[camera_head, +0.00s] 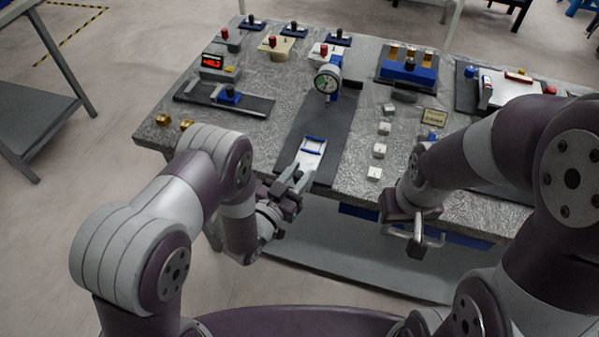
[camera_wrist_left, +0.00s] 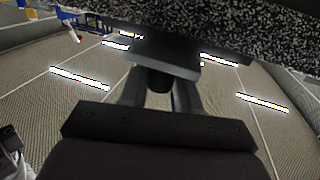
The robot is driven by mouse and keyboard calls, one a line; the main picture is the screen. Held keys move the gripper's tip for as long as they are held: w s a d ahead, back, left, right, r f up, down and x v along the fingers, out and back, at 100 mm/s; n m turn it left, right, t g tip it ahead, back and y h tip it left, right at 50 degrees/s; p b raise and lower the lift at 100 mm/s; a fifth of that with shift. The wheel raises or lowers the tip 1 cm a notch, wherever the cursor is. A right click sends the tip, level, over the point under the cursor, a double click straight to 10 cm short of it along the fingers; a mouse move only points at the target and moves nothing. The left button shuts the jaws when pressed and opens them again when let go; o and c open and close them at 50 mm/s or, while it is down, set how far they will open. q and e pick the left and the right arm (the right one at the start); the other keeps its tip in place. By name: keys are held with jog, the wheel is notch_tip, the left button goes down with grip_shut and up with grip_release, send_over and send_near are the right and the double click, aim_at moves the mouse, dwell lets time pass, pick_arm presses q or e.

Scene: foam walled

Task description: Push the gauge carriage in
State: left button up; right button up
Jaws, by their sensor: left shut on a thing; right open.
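A dial gauge (camera_head: 327,82) stands at the far end of a long dark base plate (camera_head: 322,118) on the table. A white carriage with a blue frame (camera_head: 313,146) lies at the near end of this plate, close to the table's front edge. My left gripper (camera_head: 292,182) is at the carriage's near end. In the left wrist view its fingers (camera_wrist_left: 160,95) are shut on a dark knob (camera_wrist_left: 159,80) under a dark plate; the exact contact is partly hidden. My right gripper (camera_head: 419,238) is open and empty in front of the table edge.
Several small white blocks (camera_head: 379,150) stand in a row right of the base plate. A dark rail with a blue slider (camera_head: 229,96) and a red display (camera_head: 212,61) are at left. Brass pieces (camera_head: 163,120) lie near the left edge. The plate between carriage and gauge is clear.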

aim_at(310, 152)
pick_arm(q)
grip_shut()
jog(key=w+b, duration=0.1)
jog(key=w, duration=0.1)
jog(key=w+d+b, duration=0.1)
jog(key=w, duration=0.2)
jog(key=w+d+b, duration=0.1)
jog(key=w, duration=0.1)
jog(key=shift+w+d+f, duration=0.25)
jog(key=shift+w+f, duration=0.05)
jog(key=shift+w+d+r+b, duration=0.15)
jog(key=shift+w+b, duration=0.2)
jog(key=shift+w, duration=0.15)
jog(key=o, duration=0.8)
grip_release()
jog(key=shift+r, duration=0.1)
jog(key=v, duration=1.2)
jog(key=shift+s+b, duration=0.3)
